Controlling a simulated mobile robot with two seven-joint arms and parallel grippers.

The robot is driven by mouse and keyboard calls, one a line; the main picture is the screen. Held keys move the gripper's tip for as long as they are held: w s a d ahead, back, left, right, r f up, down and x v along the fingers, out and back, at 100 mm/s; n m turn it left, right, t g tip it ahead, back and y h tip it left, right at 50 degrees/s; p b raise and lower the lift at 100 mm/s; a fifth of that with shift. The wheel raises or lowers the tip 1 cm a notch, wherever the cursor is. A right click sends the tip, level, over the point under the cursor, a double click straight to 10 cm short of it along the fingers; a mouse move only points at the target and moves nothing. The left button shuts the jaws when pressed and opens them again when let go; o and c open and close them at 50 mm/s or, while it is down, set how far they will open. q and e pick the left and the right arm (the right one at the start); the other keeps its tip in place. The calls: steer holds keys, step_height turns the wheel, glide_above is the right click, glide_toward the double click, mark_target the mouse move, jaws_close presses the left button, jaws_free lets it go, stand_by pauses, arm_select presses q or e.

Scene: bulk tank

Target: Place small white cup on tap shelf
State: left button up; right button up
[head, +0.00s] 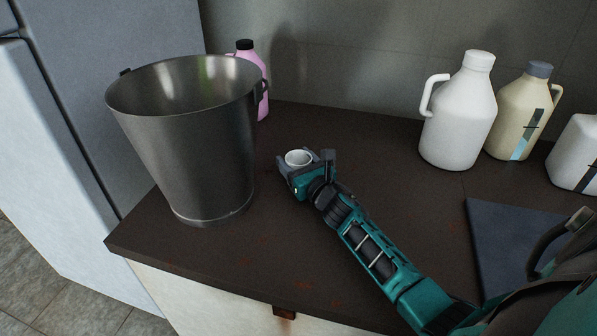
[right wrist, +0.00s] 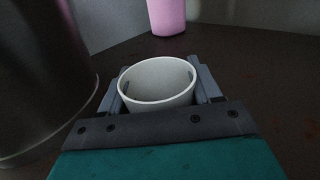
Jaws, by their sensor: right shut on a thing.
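The small white cup (head: 298,158) is upright between the fingers of my right gripper (head: 304,160), above or on the brown counter beside the metal bucket. In the right wrist view the cup (right wrist: 157,82) shows its open top, and a finger of the right gripper (right wrist: 160,85) presses on each side of it. I cannot tell whether its base touches the counter. My left gripper is not in view. No tap shelf is recognisable in these views.
A large metal bucket (head: 190,150) stands left of the cup. A pink bottle (head: 263,98) is behind it. A white jug (head: 458,118), a cream jug (head: 519,115) and another white container (head: 577,155) stand at the right. A dark slab (head: 505,235) lies at the right front. The counter's middle (head: 360,135) is clear.

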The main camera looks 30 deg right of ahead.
steer(key=c, duration=0.5)
steer(key=shift+r, duration=0.1)
